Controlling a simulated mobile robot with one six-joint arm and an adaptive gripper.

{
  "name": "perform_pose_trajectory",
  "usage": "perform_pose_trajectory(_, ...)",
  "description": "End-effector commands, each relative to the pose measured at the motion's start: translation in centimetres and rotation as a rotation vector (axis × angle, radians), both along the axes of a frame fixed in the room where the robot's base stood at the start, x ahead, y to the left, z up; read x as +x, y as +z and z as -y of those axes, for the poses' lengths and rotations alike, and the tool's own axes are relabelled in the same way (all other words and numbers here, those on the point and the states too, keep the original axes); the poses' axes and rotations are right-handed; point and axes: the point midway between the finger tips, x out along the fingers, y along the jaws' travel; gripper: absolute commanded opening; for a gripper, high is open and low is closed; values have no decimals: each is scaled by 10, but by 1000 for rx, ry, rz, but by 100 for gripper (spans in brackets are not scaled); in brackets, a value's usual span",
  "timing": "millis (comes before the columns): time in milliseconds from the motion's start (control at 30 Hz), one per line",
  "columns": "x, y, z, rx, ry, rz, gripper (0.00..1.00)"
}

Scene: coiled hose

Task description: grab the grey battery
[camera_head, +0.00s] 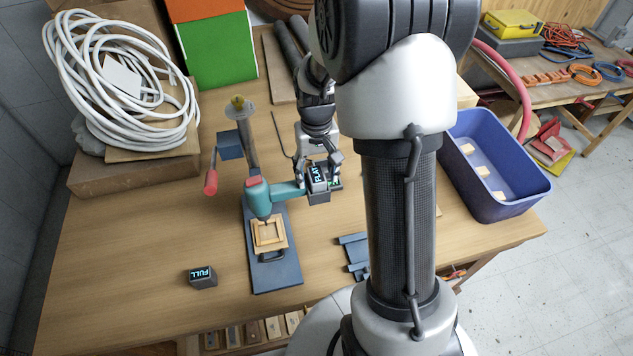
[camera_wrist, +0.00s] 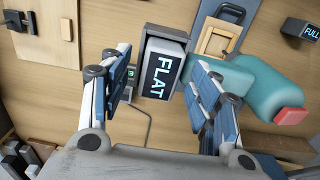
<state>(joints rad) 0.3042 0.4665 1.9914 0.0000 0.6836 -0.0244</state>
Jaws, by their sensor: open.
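A grey battery (camera_head: 317,180) with a lit "FLAT" label sits at the rear end of the teal drill press (camera_head: 257,196). In the wrist view the "FLAT" battery (camera_wrist: 164,72) lies ahead of and between my fingers. My gripper (camera_head: 320,163) is open around or just above it, and I cannot tell if the fingers touch it. A second dark grey battery (camera_head: 203,277) marked "FULL" rests on the table left of the press. It also shows in the wrist view (camera_wrist: 298,30) at the top right.
A small wooden frame (camera_head: 269,235) lies on the press base. A red-handled lever (camera_head: 211,182) sticks out left. A blue bin (camera_head: 500,165) holds several light blocks at the right. A coiled white hose (camera_head: 125,80) sits at the back left. The table's front left is mostly clear.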

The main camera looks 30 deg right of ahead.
Motion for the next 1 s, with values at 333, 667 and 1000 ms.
perform_pose_trajectory(333,0,1,0,0,0,0,43)
perform_pose_trajectory(667,0,1,0,0,0,0,21)
perform_pose_trajectory(1000,0,1,0,0,0,1,0)
